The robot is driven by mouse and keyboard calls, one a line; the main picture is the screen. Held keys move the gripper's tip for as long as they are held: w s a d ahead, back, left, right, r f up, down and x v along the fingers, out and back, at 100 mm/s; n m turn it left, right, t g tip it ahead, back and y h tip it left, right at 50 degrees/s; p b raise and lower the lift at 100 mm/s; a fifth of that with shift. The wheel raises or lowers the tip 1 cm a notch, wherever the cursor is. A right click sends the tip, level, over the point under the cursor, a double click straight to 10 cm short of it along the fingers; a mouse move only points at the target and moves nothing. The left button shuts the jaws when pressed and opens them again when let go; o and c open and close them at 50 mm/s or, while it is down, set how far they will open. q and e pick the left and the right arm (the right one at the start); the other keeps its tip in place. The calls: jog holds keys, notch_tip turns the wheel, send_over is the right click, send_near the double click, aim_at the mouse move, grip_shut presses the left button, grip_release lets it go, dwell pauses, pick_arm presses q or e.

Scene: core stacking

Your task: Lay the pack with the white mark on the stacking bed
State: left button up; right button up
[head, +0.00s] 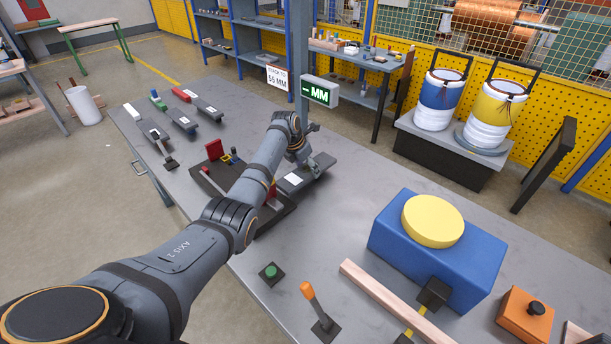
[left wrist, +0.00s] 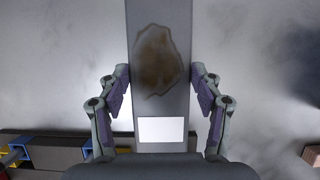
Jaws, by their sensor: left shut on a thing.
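My left gripper (head: 309,166) is shut on a dark grey pack (head: 293,179) with a white label. In the left wrist view, the gripper's fingers (left wrist: 160,95) are on both sides of the pack (left wrist: 160,105), which has a brown stain above its label. No coloured end mark shows on it. The stacking bed (head: 285,213), a dark tray with red uprights, lies just left of the held pack, partly hidden by my arm. At the table's far left lie packs with a white end (head: 132,111), a green end (head: 158,99) and a red end (head: 181,95). My right gripper is not in view.
A sign reading "STACK TO 55 MM" (head: 277,78) and a display showing "– MM" (head: 320,92) stand behind. A blue box with a yellow disc (head: 433,222), a wooden strip (head: 390,300), an orange-handled lever (head: 315,305) and a green button (head: 271,272) occupy the near right.

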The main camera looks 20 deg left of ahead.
aim_at(305, 171)
pick_arm(q)
jog(key=shift+f, duration=1.75)
jog(key=o, duration=1.8)
jog(key=shift+s, duration=0.1)
